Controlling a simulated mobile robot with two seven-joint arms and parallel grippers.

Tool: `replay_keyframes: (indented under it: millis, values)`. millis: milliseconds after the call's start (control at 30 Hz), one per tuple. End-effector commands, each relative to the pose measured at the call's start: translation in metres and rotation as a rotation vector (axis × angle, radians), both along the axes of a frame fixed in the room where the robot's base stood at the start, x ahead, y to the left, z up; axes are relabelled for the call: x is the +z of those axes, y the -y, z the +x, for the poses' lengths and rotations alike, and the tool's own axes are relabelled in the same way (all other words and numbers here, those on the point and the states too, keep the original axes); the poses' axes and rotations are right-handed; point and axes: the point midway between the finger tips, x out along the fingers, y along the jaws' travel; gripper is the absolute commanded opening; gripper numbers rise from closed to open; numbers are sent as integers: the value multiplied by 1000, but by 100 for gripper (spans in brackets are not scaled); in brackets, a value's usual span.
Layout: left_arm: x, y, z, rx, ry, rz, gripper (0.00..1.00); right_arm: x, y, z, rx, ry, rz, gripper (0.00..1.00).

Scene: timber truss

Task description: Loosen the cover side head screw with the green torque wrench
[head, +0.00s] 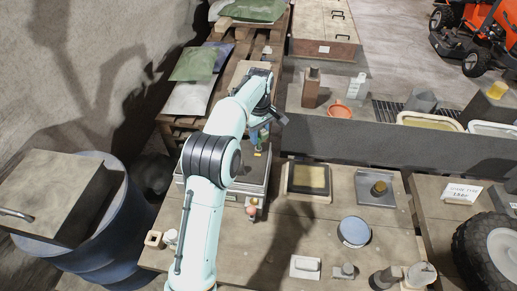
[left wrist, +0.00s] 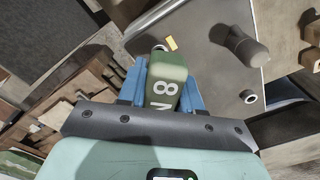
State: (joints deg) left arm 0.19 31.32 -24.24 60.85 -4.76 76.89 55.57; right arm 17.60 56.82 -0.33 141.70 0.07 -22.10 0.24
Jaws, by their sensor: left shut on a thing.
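My left gripper (head: 264,125) is shut on the green torque wrench (left wrist: 166,80), which sits between its two blue fingers with white "8" and "N" marks showing. The left wrist view shows the flat grey cover (left wrist: 205,62) with a round screw head (left wrist: 160,47) just beyond the wrench tip, beside a yellow tag. Another round screw head (left wrist: 249,96) is near the cover's lower corner. I cannot tell whether the wrench touches a screw. My right gripper is out of view.
A dark grey knob or handle (left wrist: 245,46) stands up from the cover. A blue barrel (head: 110,235) stands left.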

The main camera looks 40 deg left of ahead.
Motion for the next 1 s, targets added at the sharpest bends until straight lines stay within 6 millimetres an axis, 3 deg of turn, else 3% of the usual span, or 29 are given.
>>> replay_keyframes:
  millis: [300, 700, 1000]
  values:
    - [-2, 1, 0, 17, -2, -1, 0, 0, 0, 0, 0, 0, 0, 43]
    - [-1, 1, 1, 363, -3, -1, 0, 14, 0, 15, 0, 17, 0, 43]
    - [-3, 1, 1, 438, -2, 0, 0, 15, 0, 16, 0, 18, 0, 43]
